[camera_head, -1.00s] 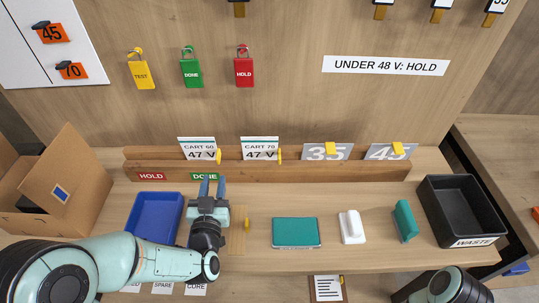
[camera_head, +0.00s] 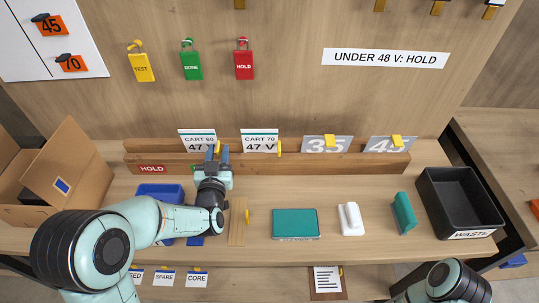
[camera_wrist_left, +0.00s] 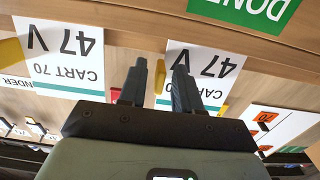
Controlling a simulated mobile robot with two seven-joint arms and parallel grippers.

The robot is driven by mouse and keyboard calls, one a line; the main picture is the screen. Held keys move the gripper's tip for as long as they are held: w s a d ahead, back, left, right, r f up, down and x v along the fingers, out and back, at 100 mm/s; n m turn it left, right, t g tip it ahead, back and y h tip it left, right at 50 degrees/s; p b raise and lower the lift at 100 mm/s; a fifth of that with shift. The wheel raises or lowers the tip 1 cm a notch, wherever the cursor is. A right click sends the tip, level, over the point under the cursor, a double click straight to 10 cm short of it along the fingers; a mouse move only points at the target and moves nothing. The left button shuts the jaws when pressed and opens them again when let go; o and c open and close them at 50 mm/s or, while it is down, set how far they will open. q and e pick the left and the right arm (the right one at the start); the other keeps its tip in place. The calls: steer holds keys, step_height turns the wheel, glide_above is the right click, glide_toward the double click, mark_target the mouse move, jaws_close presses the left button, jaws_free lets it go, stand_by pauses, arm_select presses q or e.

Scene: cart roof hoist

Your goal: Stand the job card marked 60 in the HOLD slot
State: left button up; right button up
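The job card marked CART 60, 47 V (camera_head: 197,136) stands upright in the wooden rack (camera_head: 345,164), above the DONE label, with a yellow tab at its right edge. The HOLD label (camera_head: 152,169) is at the rack's left end; no card stands above it. My left gripper (camera_head: 217,152) is open, its fingertips at the card's lower right by the tab. In the left wrist view the card (camera_wrist_left: 208,62) appears upside down, partly behind the open fingers (camera_wrist_left: 160,82). Whether they touch it I cannot tell. My right gripper is out of view.
The CART 70 card (camera_head: 259,141) stands close on the right, also 47 V. Two grey number cards (camera_head: 327,146) stand farther right. A blue tray (camera_head: 150,192) is partly behind my left arm. A teal book (camera_head: 295,223), white block (camera_head: 351,219) and black WASTE bin (camera_head: 460,205) lie rightward.

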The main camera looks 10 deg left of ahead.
arm_select(q)
jaws_close()
steer(key=shift+r, duration=0.45)
steer(key=shift+r+p, duration=0.85)
steer(key=shift+r, duration=0.45)
steer(key=s+r, duration=0.1)
steer(key=s+r+p, duration=0.1)
steer(key=s, duration=0.1)
steer(key=shift+d+r, duration=0.3)
steer(key=shift+d, duration=0.05)
steer(key=shift+r, duration=0.1)
stand_by(0.4)
